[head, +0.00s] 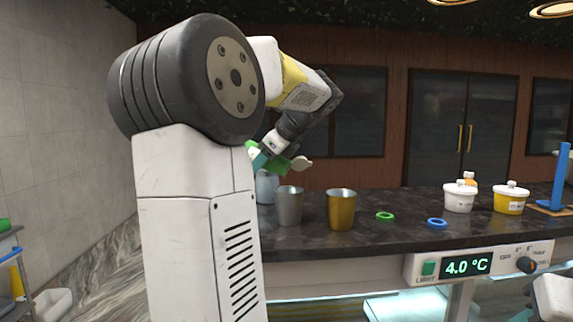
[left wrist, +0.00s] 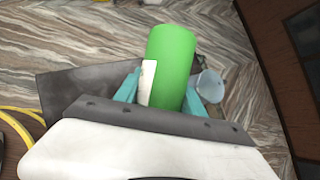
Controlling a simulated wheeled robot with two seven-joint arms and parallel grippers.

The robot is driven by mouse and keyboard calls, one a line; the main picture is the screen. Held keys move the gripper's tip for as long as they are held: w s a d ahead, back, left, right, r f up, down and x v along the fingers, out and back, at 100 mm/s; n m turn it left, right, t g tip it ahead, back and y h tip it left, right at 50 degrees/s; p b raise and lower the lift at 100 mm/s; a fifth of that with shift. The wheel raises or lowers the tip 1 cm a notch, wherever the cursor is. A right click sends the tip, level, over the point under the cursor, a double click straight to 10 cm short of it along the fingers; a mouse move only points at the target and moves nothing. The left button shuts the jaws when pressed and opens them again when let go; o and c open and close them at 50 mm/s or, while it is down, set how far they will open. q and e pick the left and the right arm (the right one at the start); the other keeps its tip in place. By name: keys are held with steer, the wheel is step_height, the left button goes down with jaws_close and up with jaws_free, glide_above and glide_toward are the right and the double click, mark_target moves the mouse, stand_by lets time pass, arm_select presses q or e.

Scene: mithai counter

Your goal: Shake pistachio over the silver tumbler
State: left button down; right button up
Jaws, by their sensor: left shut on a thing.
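My left gripper (head: 272,160) is shut on a green cylindrical container (left wrist: 174,62) with a white label, held between its teal fingers. In the head view the container shows only in part, behind the gripper, with a pale round piece at its right. It is above the counter, near the tumblers, and looks tilted; its contents cannot be seen. The silver tumbler (head: 289,207) stands upright on the dark counter, below and slightly right of the gripper.
A pale blue tumbler (head: 267,187) stands left of the silver one, a gold tumbler (head: 341,210) right of it. A green ring (head: 385,215) and a blue ring (head: 437,222) lie farther right. White (head: 459,198) and yellow (head: 509,201) lidded tubs stand beyond.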

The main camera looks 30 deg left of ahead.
mark_target(300, 161)
arm_select(q)
steer(key=shift+r, duration=1.45)
steer(key=shift+f, duration=1.45)
steer(key=d+h, duration=0.1)
steer(key=h, duration=0.2)
steer(key=d+n+h, duration=0.1)
steer(key=h, duration=0.3)
steer(key=d+t+h, duration=0.1)
steer(key=h, duration=0.2)
steer(key=shift+w+f+h, duration=0.2)
steer(key=shift+h, duration=0.2)
steer(key=shift+w+d+r+n+t+h, duration=0.15)
steer(key=shift+d+r+n+t+h, duration=0.25)
steer(key=shift+d+h, duration=1.15)
steer(key=shift+w+d+r+n+t+h, duration=0.3)
steer(key=shift+d+h, duration=0.75)
steer(key=shift+h, duration=1)
steer(key=shift+w+d+r+n+t+h, duration=0.1)
steer(key=shift+d+r+n+t+h, duration=0.35)
steer(key=shift+d+h, duration=1.1)
